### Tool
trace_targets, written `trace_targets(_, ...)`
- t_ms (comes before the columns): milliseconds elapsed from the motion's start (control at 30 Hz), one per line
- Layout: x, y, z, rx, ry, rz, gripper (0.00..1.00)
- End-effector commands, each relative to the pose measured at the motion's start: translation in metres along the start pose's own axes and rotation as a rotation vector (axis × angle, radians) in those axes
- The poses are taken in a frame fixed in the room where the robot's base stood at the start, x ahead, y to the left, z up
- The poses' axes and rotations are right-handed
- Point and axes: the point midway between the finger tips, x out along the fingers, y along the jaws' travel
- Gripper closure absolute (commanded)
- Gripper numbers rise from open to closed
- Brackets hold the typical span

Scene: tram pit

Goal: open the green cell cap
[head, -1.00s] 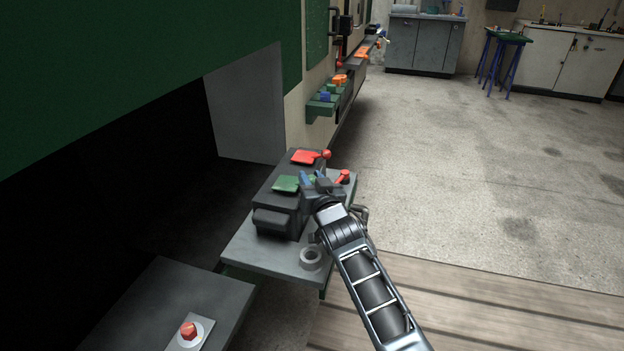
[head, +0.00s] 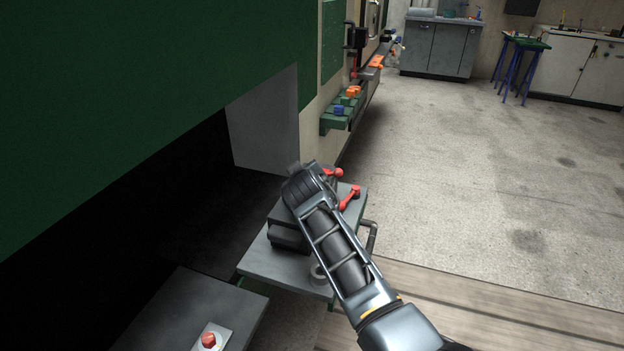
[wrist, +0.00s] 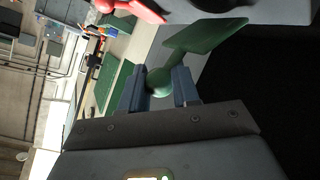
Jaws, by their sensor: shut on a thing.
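The green cell cap (wrist: 205,37) is in the wrist view, a flat green plate with a stem and round knob (wrist: 158,82). My gripper (wrist: 159,88) is shut on this knob, one blue finger on each side. The plate reaches away from the fingers toward the upper right, and I cannot tell its exact angle to the box. In the head view my wrist and forearm cover the cap and fingers. The dark grey cell box (head: 288,234) shows below my wrist, on a grey bench (head: 275,262).
A red cap's knob (head: 338,173) and a red lever (head: 350,197) stand just right of my wrist. A grey ring (head: 318,274) lies beside my forearm. A red button (head: 208,340) is at front left. A green shelf (head: 338,120) holds coloured parts. The floor at right is clear.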

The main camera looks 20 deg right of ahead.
Motion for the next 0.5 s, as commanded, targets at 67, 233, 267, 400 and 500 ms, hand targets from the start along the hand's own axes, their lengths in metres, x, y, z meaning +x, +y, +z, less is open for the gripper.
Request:
trace_targets(67, 0.001, -0.003, -0.007, -0.049, -0.030, 0.006, 1.00)
trace_targets(233, 0.003, -0.007, -0.016, -0.137, -0.087, 0.018, 1.00)
trace_targets(267, 0.004, -0.008, -0.017, -0.149, -0.096, 0.020, 1.00)
trace_targets(400, 0.005, -0.010, -0.021, -0.195, -0.127, 0.025, 1.00)
trace_targets(500, 0.005, -0.012, -0.023, -0.216, -0.140, 0.028, 1.00)
